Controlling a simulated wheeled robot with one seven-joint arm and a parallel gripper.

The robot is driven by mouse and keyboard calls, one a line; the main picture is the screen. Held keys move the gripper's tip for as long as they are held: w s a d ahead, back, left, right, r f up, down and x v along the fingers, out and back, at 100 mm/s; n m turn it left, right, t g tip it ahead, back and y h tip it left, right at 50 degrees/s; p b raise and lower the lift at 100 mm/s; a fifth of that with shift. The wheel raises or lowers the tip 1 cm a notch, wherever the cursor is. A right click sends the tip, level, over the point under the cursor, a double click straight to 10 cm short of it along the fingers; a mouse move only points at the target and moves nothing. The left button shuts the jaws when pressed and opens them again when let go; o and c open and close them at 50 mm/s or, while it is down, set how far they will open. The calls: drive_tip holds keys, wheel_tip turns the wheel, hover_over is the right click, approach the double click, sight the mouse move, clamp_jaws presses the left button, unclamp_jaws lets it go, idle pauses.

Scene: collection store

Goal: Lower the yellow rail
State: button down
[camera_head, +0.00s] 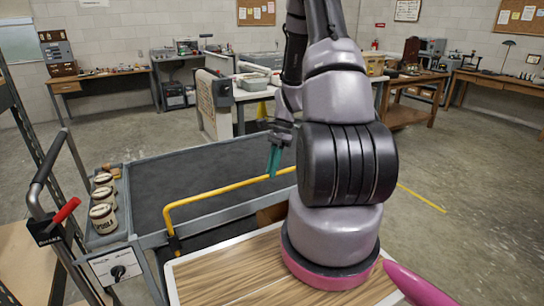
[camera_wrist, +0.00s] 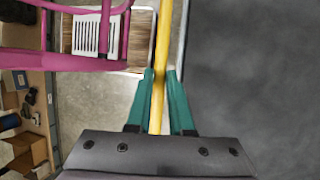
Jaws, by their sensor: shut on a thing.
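The yellow rail (camera_head: 220,190) stands raised along the near side of a grey cart (camera_head: 205,208), bending down at its left end to the cart's edge. My gripper (camera_head: 273,162) is at the rail's upper bar, right of its middle, with teal fingers pointing down. In the wrist view the rail (camera_wrist: 160,65) runs between the two fingers (camera_wrist: 161,85), which are shut on it. The rail's right end is hidden behind my arm in the head view.
A handle with a red lever (camera_head: 65,212) and a dial panel (camera_head: 117,270) are at front left. The cart's dark deck (camera_head: 200,180) is bare. Workbenches (camera_head: 100,75) line the back wall.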

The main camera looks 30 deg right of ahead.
wheel_tip(320, 180, down, 4)
drive_tip(key=shift+w, duration=0.1)
drive_tip(key=c, duration=0.8)
unclamp_jaws()
drive_tip(key=shift+r, duration=0.1)
drive_tip(key=v, duration=1)
drive_tip(key=shift+r, duration=0.25)
drive_tip(key=shift+d, duration=0.2)
